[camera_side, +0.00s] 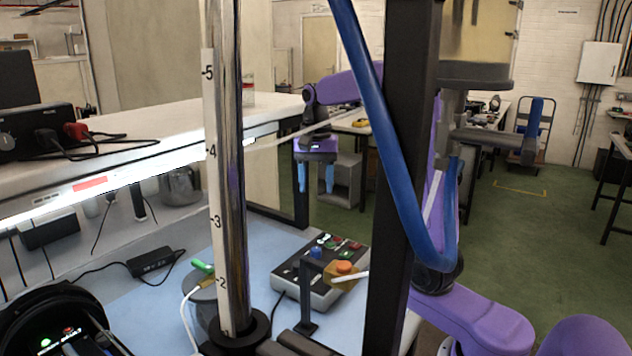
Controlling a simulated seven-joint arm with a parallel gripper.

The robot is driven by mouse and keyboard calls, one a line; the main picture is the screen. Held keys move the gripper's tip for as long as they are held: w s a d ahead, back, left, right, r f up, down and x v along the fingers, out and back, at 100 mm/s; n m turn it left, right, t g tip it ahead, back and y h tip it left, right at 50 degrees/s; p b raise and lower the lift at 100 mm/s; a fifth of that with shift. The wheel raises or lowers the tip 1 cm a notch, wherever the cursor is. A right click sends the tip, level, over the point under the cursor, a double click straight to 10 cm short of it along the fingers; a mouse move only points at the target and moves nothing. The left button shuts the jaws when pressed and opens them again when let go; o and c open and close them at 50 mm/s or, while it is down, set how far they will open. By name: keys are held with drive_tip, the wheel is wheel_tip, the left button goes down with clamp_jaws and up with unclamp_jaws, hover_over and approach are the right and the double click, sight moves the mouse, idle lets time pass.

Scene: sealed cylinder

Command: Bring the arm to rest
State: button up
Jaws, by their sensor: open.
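My gripper (316,174) hangs from the purple arm behind the work, near the middle of the side view. Its two blue fingers point down, apart and with nothing between them. It hangs in the air beyond the far edge of the light-blue bench top (262,243) in the picture. A black post and a blue hose in front hide part of the arm.
A tall shiny cylinder (228,180) with a numbered scale stands in front. A black post (401,150) and a blue hose (385,150) stand right of it. A control box with buttons (318,275) sits on the bench. A white shelf (150,148) holds black equipment at left.

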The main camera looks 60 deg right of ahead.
drive_tip(key=s+a+f+n+t, duration=0.1)
drive_tip(key=s+a+n, duration=0.2)
drive_tip(key=a+n, duration=0.3)
drive_tip(key=s+a+f+n+y, duration=0.1)
drive_tip(key=s+a+n, duration=0.35)
drive_tip(key=a, duration=0.35)
drive_tip(key=s+a+f+n+t, duration=0.1)
drive_tip(key=s+a+n, duration=0.2)
drive_tip(key=a+n, duration=0.35)
drive_tip(key=s+a+f+n+y, duration=0.15)
drive_tip(key=s+a+n, duration=0.3)
drive_tip(key=s, duration=0.45)
drive_tip(key=s+d+f+n+g+h, duration=0.1)
drive_tip(key=s+d+f+n+h, duration=0.1)
drive_tip(key=s+d+f, duration=0.3)
drive_tip(key=s+n, duration=0.1)
drive_tip(key=s, duration=0.2)
drive_tip(key=shift+s+d+f+g, duration=0.2)
drive_tip(key=shift+d+g, duration=0.15)
drive_tip(key=shift+g, duration=0.05)
